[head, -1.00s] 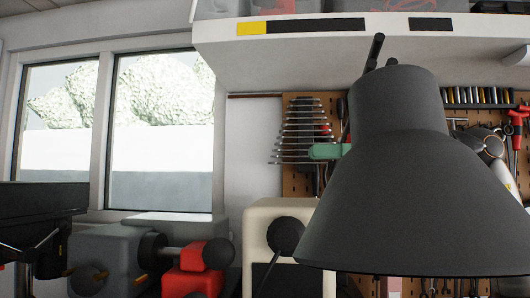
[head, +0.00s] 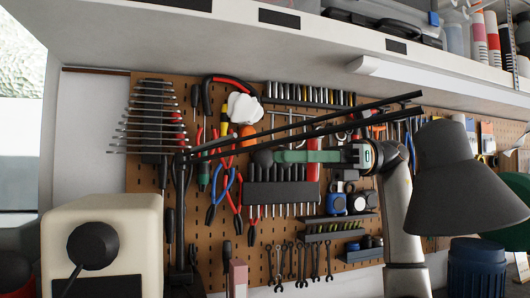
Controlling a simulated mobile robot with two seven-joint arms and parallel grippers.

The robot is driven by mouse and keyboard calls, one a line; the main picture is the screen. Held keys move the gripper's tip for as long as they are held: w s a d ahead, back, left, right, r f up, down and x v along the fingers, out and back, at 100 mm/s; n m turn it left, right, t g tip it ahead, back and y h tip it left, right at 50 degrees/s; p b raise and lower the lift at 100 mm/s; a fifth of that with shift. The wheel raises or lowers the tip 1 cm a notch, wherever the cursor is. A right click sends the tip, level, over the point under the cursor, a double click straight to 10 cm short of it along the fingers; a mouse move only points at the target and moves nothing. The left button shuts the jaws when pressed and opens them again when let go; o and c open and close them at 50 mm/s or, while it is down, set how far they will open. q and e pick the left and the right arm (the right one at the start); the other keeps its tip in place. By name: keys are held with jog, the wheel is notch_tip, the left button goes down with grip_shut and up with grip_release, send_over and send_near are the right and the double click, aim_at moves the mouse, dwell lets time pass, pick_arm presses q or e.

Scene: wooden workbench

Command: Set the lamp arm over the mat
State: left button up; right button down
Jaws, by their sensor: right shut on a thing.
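The desk lamp has a dark grey shade (head: 458,185) at the right of the head view. Its arm, two thin dark bars (head: 320,127), runs from an upright post (head: 181,220) at the left up to the right. My right gripper (head: 277,157), with green fingers, comes in from the right below the bars. It is shut on a round grey knob (head: 263,158) just under the lower bar; how the knob joins the lamp arm is hard to see. The mat and my left gripper are not in view.
A pegboard (head: 215,255) full of hand tools stands behind the lamp, under a white shelf (head: 225,30). A cream box with a black knob (head: 135,225) stands at lower left. A dark blue container (head: 477,270) is below the shade. The bench top is out of view.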

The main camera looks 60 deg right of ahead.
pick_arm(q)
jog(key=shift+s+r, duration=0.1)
pick_arm(e)
jog(key=shift+s+d+r, duration=0.15)
jog(key=shift+s+d, duration=0.55)
jog(key=shift+s, duration=0.2)
jog(key=c, duration=1.1)
grip_release()
jog(key=shift+s, duration=0.2)
jog(key=shift+o, duration=0.6)
jog(key=shift+s+r, duration=0.1)
jog(key=shift+s, duration=0.3)
jog(key=shift+o, duration=1.1)
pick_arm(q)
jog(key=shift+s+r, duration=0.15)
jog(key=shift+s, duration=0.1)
pick_arm(e)
jog(key=shift+w, duration=0.15)
